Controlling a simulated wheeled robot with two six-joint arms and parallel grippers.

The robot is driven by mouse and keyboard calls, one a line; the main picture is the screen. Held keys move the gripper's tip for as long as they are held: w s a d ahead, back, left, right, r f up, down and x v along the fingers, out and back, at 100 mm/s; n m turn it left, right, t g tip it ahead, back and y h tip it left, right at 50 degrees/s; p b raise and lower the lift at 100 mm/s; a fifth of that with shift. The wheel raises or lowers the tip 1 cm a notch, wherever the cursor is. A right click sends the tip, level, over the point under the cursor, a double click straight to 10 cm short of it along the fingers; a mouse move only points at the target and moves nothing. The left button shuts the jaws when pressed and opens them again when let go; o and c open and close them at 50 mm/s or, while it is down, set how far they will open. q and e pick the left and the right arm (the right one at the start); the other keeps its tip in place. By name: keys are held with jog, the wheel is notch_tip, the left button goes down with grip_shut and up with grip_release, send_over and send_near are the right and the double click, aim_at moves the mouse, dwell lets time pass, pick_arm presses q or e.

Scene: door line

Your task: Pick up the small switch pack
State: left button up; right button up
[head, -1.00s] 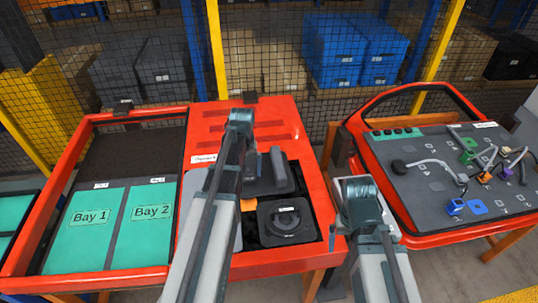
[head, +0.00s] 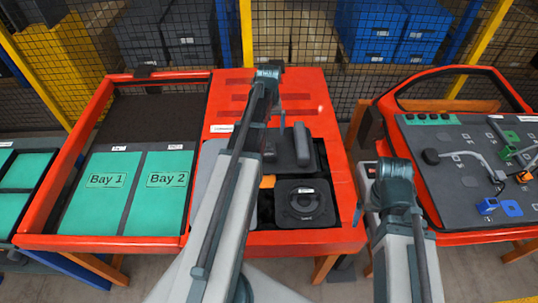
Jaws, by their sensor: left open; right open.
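No part can be surely named as the small switch pack. The red parts tray (head: 336,118) holds a dark block with an upright handle (head: 303,146) and a black square unit with a round face (head: 306,202). A small orange piece (head: 267,182) shows beside them. My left gripper (head: 268,73) is over the tray's far edge, open, with nothing seen in it; its arm crosses the tray and hides part of its contents. My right gripper (head: 393,168) is open between the tray and the door panel, near a pale box (head: 368,172) it partly covers.
A red-framed rack with green Bay 1 (head: 107,180) and Bay 2 (head: 166,180) pads stands left. A red-rimmed door panel (head: 455,165) with wiring and small coloured connectors stands right. A mesh fence (head: 190,45) with shelved boxes closes the back.

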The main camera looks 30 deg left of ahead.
aim_at(269, 148)
pick_arm(q)
notch_tip(269, 148, down, 5)
jog(key=b, duration=0.4)
jog(key=shift+f, duration=0.15)
jog(key=f+b, duration=0.5)
jog(key=shift+s+d+f, duration=0.1)
jog(key=shift+s, duration=0.1)
jog(key=shift+c, duration=0.3)
jog(key=c, duration=1.3)
jog(key=shift+c, duration=0.2)
jog(key=shift+r, duration=0.35)
